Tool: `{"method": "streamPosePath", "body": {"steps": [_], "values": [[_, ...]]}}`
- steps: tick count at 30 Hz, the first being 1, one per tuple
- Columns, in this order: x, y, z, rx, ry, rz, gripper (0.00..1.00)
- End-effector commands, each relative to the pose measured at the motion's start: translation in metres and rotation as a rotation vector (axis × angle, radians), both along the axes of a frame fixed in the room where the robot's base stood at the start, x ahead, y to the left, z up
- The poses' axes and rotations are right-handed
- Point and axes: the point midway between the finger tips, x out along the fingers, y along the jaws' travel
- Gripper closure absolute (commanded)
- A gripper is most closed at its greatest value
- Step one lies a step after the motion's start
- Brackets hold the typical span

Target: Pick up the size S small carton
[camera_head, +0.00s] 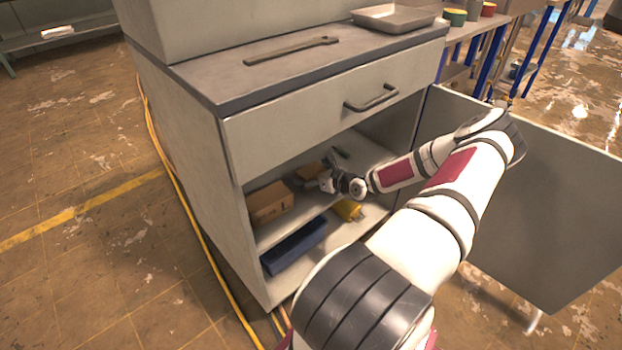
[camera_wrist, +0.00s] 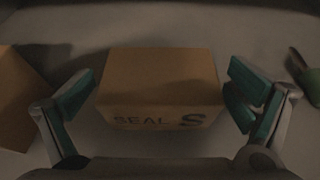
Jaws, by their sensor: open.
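The size S small carton (camera_wrist: 160,85) is a brown box marked "SEAL S" on its near face. In the wrist view it lies between the two fingers of my gripper (camera_wrist: 163,98), which is open, one finger on each side with a gap to the box. In the head view the small carton (camera_head: 308,172) sits on the upper shelf inside the open cabinet, partly hidden by my gripper (camera_head: 328,178). My arm reaches into the cabinet from the right.
A larger brown carton (camera_head: 270,203) stands at the left on the same shelf. A green-handled tool (camera_wrist: 303,72) lies to the right. Below are a blue case (camera_head: 295,246) and a yellow item (camera_head: 349,209). The drawer front (camera_head: 320,110) is above; the open door (camera_head: 545,200) is right.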

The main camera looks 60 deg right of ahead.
Motion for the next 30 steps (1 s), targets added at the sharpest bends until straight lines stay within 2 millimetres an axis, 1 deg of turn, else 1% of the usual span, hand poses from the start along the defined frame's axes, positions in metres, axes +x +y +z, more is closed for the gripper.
{"method": "streamPosePath", "body": {"steps": [7,8,9,11,12,15,25,30], "values": [[0.0022,-0.0006,-0.0005,0.001,0.0,0.0,0.02],[0.0022,-0.0006,-0.0005,0.001,0.0,0.0,0.04],[0.0022,-0.0006,-0.0005,0.001,0.0,0.0,0.13],[0.0021,-0.0006,-0.0005,0.001,0.0,0.0,0.27],[0.0021,-0.0005,-0.0005,0.001,0.0,0.0,0.36],[0.0021,-0.0005,-0.0006,0.001,0.0,0.0,0.56],[0.0027,-0.0002,0.0002,0.001,0.0,0.0,0.56],[0.0086,0.0029,0.0064,0.001,-0.001,0.003,0.56]]}}
